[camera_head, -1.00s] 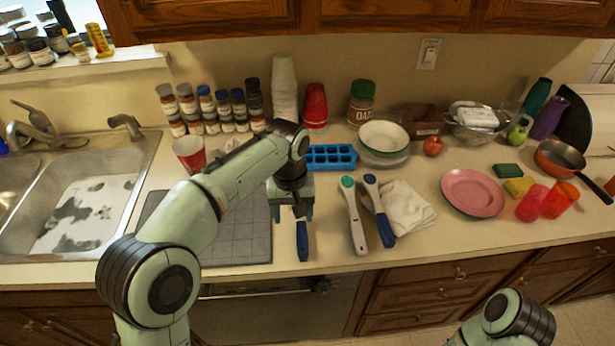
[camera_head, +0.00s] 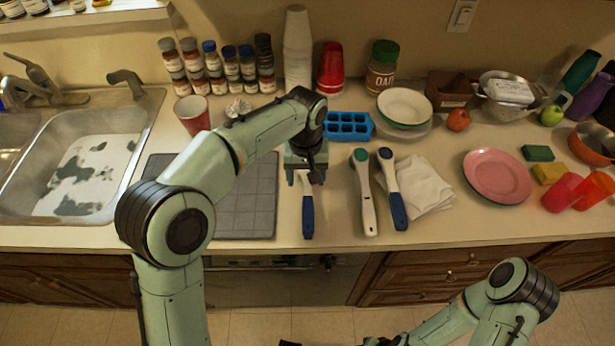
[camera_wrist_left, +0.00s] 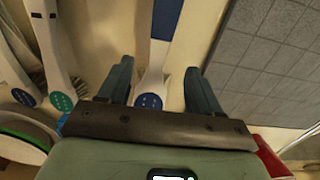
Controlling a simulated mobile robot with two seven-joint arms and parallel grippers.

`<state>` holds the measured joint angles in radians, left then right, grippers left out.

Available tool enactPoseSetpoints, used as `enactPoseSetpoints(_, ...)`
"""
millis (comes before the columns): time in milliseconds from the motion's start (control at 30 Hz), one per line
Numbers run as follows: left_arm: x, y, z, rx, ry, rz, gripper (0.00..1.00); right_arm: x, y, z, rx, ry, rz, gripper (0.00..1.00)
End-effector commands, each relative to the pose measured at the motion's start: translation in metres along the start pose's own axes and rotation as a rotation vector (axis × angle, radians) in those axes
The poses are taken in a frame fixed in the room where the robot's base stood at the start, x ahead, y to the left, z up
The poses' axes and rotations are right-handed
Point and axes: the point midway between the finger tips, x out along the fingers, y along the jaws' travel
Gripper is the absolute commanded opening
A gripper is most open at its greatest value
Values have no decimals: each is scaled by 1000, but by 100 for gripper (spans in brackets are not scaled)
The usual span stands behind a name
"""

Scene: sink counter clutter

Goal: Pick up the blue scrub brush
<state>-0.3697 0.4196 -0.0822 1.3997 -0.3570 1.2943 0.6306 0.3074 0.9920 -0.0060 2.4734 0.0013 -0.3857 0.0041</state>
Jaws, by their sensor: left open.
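A brush with a blue handle (camera_head: 308,216) and white neck lies on the counter, its upper part hidden under my left gripper (camera_head: 306,178). The left wrist view shows its white neck and blue dotted disc (camera_wrist_left: 148,101) between the two fingers of the open left gripper (camera_wrist_left: 158,70). The fingers stand apart on either side; I cannot tell whether they touch it. To the right lie a white brush with a teal disc (camera_head: 366,200) and another brush with a blue handle (camera_head: 399,211) and blue disc. My right arm is at the bottom right; its gripper is barely visible at the bottom edge.
A grey mat (camera_head: 248,205) lies left of the brush, and a blue ice tray (camera_head: 350,126) behind it. A white cloth (camera_head: 425,187) lies beside the right brush. A red cup (camera_head: 192,115) stands near the sink (camera_head: 140,135). The counter's front strip is clear.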

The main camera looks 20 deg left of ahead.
Motion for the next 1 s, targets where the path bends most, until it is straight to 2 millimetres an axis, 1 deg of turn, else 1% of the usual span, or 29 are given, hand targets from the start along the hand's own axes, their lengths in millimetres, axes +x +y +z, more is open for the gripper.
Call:
enactPoseSetpoints(33, 8, 1, 0, 0, -3, -2, 64, 1, 0, 0, 0, 0, 0, 43)
enactPoseSetpoints(200, 34, 4, 0, 1, -3, -3, 64, 4, 2, 1, 1, -2, 1, 43)
enactPoseSetpoints(300, 44, 4, 0, 1, -1, -1, 64, 5, 2, 2, 1, -2, 1, 43)
enactPoseSetpoints(400, 47, 4, 0, 1, -1, -1, 64, 6, 2, 2, 1, -3, 1, 43)
enactPoseSetpoints(567, 47, 4, 0, 1, 0, 0, 64, 5, 2, 2, 1, -2, 1, 43)
enactPoseSetpoints(600, 47, 4, 0, 1, 0, 0, 57, 5, 2, 1, 1, -2, 1, 43)
enactPoseSetpoints(667, 47, 4, 0, 1, 0, 0, 38, 5, 2, 2, 1, -2, 1, 43)
enactPoseSetpoints(700, 47, 4, 0, 1, 0, 0, 25, 5, 2, 2, 1, -2, 1, 43)
enactPoseSetpoints(767, 47, 4, 0, 1, 0, 0, 7, 5, 2, 2, 1, -2, 1, 43)
enactPoseSetpoints(1000, 46, 4, -1, 1, 0, 0, 7, 5, 2, 2, 1, -2, 1, 43)
